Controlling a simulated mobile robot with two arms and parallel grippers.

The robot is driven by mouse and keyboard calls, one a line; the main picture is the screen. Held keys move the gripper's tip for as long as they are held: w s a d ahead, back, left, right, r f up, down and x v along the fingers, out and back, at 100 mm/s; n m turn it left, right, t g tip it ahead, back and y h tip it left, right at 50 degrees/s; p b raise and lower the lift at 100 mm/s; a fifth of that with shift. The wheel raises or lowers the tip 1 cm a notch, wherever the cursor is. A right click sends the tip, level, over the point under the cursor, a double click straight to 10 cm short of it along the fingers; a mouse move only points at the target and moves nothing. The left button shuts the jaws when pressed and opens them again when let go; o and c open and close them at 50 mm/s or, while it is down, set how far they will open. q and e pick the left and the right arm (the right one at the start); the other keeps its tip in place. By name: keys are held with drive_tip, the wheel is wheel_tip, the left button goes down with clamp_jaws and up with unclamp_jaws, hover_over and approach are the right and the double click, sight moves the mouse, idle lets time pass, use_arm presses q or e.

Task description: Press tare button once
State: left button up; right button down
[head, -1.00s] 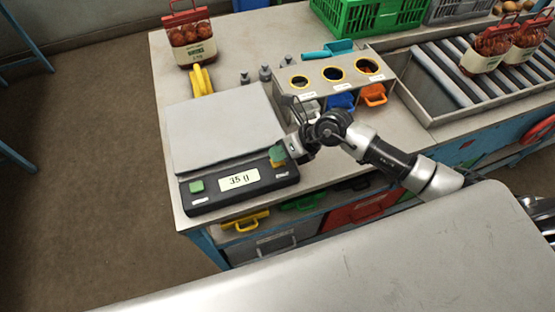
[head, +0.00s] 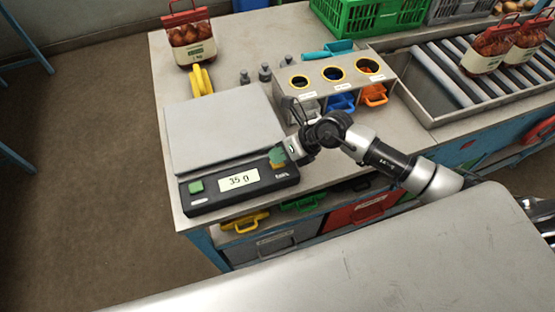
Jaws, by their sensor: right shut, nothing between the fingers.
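The scale (head: 225,128) stands on the bench with an empty grey plate and a dark front panel. Its display (head: 239,180) seems to read 35 0. A green button (head: 196,187) is at the panel's left end. At the right end are a green patch and an orange button (head: 279,163), partly hidden by my right gripper. The small labels are too blurred to read surely. My right gripper (head: 285,152) is shut and empty, its tips at the right-end button; I cannot tell whether they touch it. My left gripper is not in view.
A dispenser with round holes and coloured scoops (head: 335,80) stands behind my right arm. Small grey weights (head: 264,73), a yellow tool (head: 201,80) and a sack (head: 190,38) are behind the scale. A roller conveyor (head: 455,75) with sacks is at right.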

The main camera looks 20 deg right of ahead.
drive_tip(key=shift+r+p, duration=0.7)
drive_tip(key=shift+r, duration=0.1)
wheel_tip(320, 180, up, 5)
drive_tip(key=p, duration=0.4)
drive_tip(key=shift+r, duration=0.1)
idle(0.5)
